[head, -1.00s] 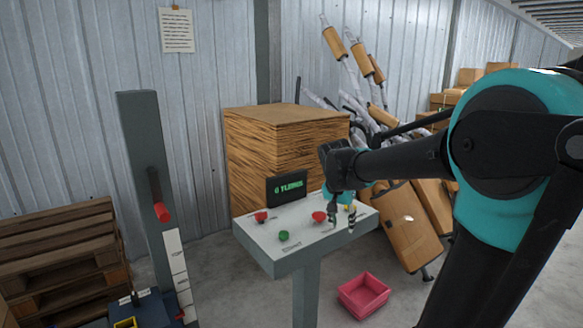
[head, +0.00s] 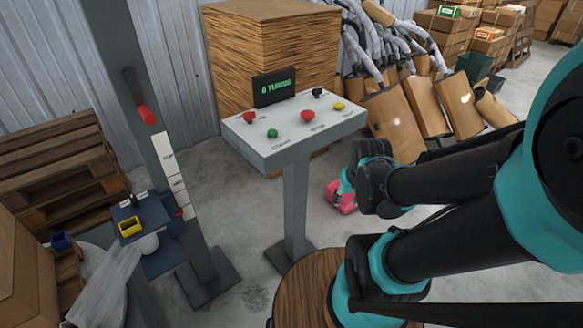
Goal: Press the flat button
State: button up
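The grey control panel (head: 290,146) stands on a post left of the centre. On its top are a green button (head: 272,133) at the front, a larger red domed button (head: 307,116) in the middle, a small red control (head: 249,117) at the left and a yellow button (head: 338,106) at the right. A black knob (head: 318,92) is at the back. The green and yellow ones look low, but their exact shape is too small to tell. My gripper (head: 344,186) is below and right of the panel in the picture, apart from the buttons. Its fingertips are not clear.
A black display (head: 274,87) with green text stands at the panel's back. A pink bin (head: 340,200) is partly hidden behind my gripper. A post with a red handle (head: 146,113) stands left.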

aim_at(271, 133)
jog(key=i+l+u, duration=0.1)
jog(key=l+u, duration=0.15)
jog(key=u, duration=0.2)
jog(key=l+u, duration=0.2)
jog(key=u, duration=0.2)
jog(key=l+u, duration=0.35)
jog(key=l, duration=1.3)
jog(key=k+l, duration=0.15)
jog(key=k, duration=0.4)
jog(key=i, duration=0.5)
